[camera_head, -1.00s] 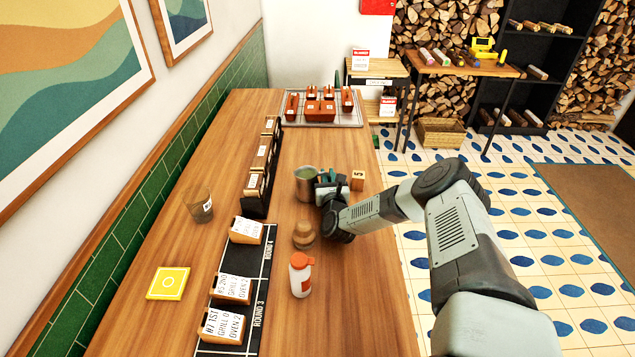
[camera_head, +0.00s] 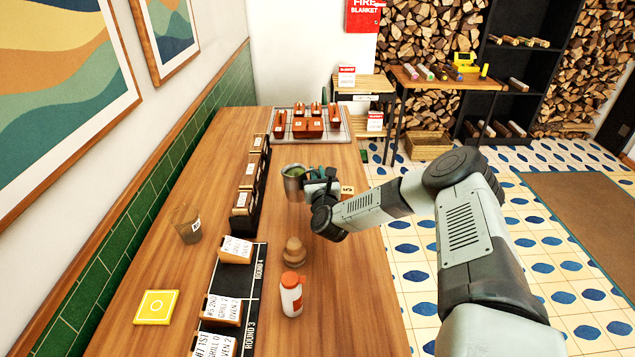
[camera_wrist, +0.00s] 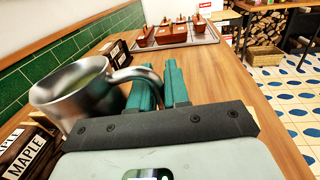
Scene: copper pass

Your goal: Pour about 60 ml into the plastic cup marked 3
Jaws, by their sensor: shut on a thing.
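My gripper (camera_head: 318,188) is shut on the handle of a metal mug (camera_head: 294,184) and holds it roughly upright, apparently above the wooden table. In the wrist view, my teal fingers (camera_wrist: 160,88) close on the handle of the mug (camera_wrist: 78,98), which stands to their left. Something greenish shows inside its mouth; the level cannot be told. A clear plastic cup (camera_head: 184,224) with a small white label stands on the left of the table, near the tiled wall. Its mark is too small to read, and it looks empty.
A dark rack of boxes (camera_head: 246,196) stands between the mug and the cup. A yellow pad (camera_head: 156,306) lies front left. A tray (camera_head: 345,125) is at the back.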

